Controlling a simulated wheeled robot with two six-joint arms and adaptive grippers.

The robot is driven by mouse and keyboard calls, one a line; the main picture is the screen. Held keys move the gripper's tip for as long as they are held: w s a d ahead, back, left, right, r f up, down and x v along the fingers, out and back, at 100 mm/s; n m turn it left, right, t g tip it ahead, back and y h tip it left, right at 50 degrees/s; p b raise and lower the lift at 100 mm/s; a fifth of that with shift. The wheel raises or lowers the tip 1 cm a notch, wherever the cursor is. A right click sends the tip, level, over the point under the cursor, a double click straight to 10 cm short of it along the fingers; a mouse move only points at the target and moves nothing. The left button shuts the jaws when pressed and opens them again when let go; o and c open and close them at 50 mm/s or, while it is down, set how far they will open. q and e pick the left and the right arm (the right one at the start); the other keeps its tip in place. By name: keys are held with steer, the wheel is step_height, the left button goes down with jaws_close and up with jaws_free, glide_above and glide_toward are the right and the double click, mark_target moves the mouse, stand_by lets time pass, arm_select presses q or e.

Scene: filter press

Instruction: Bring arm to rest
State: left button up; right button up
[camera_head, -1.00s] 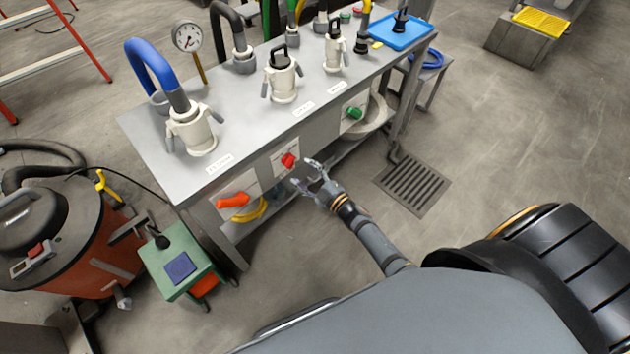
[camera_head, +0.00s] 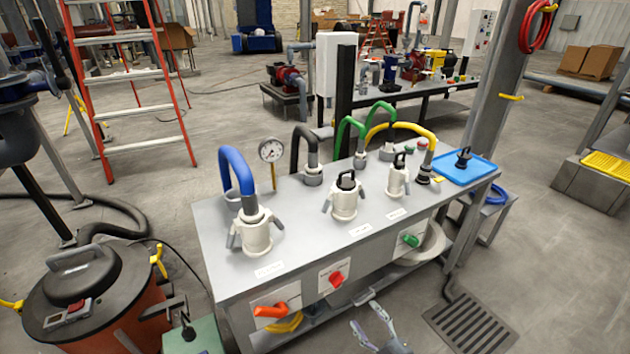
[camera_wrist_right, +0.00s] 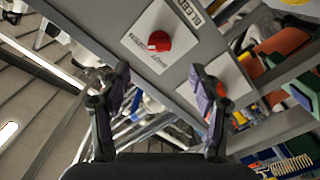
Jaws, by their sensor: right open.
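My right gripper (camera_head: 372,334) shows at the bottom edge of the head view, in front of the workbench (camera_head: 225,240). Its jaws are open and empty, with clear space between the fingers in the wrist view (camera_wrist_right: 160,95). The bench's front panel carries a red knob (camera_head: 337,279), an orange handle (camera_head: 270,311) and a green knob (camera_head: 410,240). The red knob also shows in the wrist view (camera_wrist_right: 159,41), ahead of the fingers and apart from them. Most of my right arm is below the head view. My left gripper is not seen.
White couplings with hoses, a gauge (camera_head: 271,150) and a blue tray (camera_head: 464,168) are on the bench. A red drum machine (camera_head: 120,310) and a green box (camera_head: 195,335) stand at left. A floor grate (camera_head: 470,322) lies at right. Floor beyond it is open.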

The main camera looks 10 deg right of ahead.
steer(key=s+d+f+m+g+h, duration=0.2)
steer(key=f+m, duration=0.1)
steer(key=f, duration=0.4)
steer(key=s+d+f+m+g+h, duration=0.2)
steer(key=s+d+f+h, duration=0.1)
steer(key=f, duration=0.3)
steer(key=s+d+f+m+g+h, duration=0.25)
steer(key=s+f+m+g, duration=0.45)
steer(key=s+f, duration=1)
steer(key=s+a+f+g, duration=0.1)
steer(key=s+f+g, duration=0.35)
steer(key=s, duration=0.75)
arm_select(q)
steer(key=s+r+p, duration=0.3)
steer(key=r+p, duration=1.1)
steer(key=p, duration=0.1)
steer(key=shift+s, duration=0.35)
arm_select(e)
step_height(320, 180, up, 15)
steer(key=s, duration=0.2)
steer(key=shift+s+f, duration=0.2)
steer(key=shift+s, duration=0.15)
